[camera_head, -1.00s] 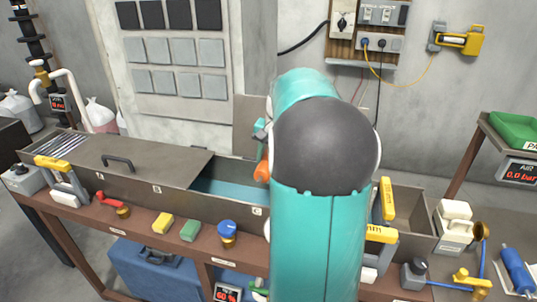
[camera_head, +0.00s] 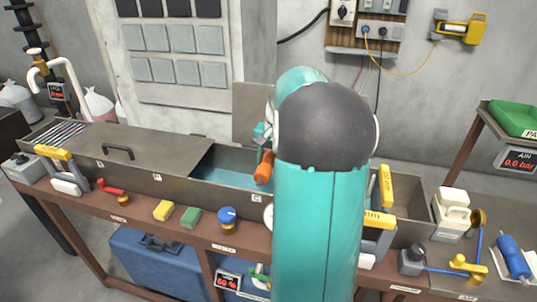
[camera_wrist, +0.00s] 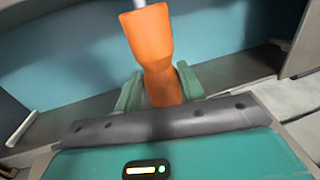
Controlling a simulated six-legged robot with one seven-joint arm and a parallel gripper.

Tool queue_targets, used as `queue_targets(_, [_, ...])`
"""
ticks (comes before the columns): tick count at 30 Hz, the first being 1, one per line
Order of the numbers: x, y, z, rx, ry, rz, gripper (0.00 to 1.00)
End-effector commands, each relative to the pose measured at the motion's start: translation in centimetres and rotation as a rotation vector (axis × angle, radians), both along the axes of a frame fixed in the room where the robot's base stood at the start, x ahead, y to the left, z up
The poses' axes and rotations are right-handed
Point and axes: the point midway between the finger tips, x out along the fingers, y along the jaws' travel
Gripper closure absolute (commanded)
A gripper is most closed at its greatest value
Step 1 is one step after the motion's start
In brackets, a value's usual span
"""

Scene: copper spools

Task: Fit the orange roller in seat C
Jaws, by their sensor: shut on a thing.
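My gripper (camera_wrist: 160,92) is shut on the orange roller (camera_wrist: 151,45), which sits between the two green fingers in the wrist view. A thin pale shaft shows at the roller's far end. In the head view the roller (camera_head: 264,168) hangs tilted at the left edge of my arm, over the open part of the long grey trough (camera_head: 180,186). Blue liquid or lining (camera_head: 222,177) shows inside the trough. A plate marked C (camera_head: 257,199) is on the trough's front wall, just below the roller. The seat itself is hidden or too small to make out.
A grey lid with a handle (camera_head: 118,152) covers the trough's left part. Yellow-topped clamps (camera_head: 386,186) stand at the right. My arm hides the trough's middle right.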

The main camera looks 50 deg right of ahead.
Motion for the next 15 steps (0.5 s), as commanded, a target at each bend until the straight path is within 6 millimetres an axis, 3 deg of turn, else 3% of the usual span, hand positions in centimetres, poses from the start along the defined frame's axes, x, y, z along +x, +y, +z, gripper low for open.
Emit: queue_targets(15, [0.0, 0.0, -3.3, 0.0, 0.0, 0.0, 0.91])
